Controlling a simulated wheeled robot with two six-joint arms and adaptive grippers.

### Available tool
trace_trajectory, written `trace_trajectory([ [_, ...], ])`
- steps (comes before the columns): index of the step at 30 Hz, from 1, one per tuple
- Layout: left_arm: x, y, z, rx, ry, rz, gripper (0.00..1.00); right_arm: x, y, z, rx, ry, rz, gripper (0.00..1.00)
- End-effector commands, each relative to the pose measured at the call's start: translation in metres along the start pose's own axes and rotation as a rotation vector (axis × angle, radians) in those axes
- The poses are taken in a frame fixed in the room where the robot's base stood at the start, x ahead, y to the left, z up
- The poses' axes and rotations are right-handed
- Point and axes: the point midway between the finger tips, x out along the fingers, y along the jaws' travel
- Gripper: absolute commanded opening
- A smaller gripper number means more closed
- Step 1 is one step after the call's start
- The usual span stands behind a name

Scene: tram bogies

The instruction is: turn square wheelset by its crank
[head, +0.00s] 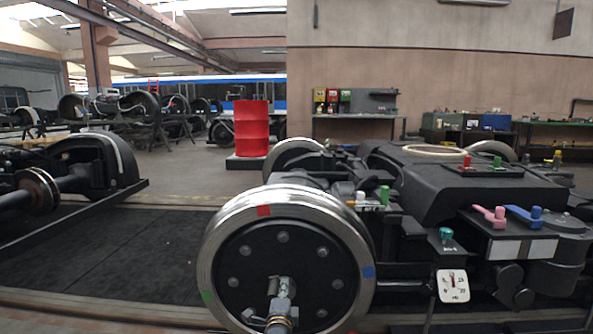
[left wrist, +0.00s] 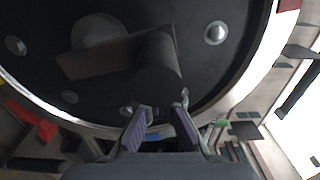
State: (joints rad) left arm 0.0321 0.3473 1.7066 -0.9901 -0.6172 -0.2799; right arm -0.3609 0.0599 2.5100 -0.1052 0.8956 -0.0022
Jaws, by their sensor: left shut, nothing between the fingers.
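The wheelset's near wheel (head: 245,240) stands upright in the head view, a dark disc with bolts and a bright steel rim. The rim has red, blue and green marks. In the left wrist view the disc (left wrist: 215,75) fills the upper part, and the crank (left wrist: 105,55) shows as a dark flat arm with a round handle (left wrist: 160,68) pointing toward the camera. My left gripper (head: 281,306) is in front of the wheel's lower middle. In the left wrist view its fingers (left wrist: 160,118) are at the handle's near end, shut with nothing held. Contact with the handle is unclear. My right gripper is out of view.
A black bogie frame (head: 410,185) with coloured levers extends right of the wheel. A white dial plate (head: 453,286) hangs at its side. A red drum (head: 251,128) stands behind. Another bogie (head: 100,165) is at left, with open dark floor (head: 120,240) between.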

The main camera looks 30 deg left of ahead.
Motion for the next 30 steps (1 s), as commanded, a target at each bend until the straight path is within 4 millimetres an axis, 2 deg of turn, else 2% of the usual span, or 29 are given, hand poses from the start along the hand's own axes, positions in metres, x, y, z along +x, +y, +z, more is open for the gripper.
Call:
trace_trajectory([
  [14,0.000,-0.001,0.003,-0.001,0.002,0.000,0.00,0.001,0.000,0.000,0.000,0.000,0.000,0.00],
  [30,0.000,-0.001,0.021,-0.001,0.002,0.000,0.00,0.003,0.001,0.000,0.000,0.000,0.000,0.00],
])
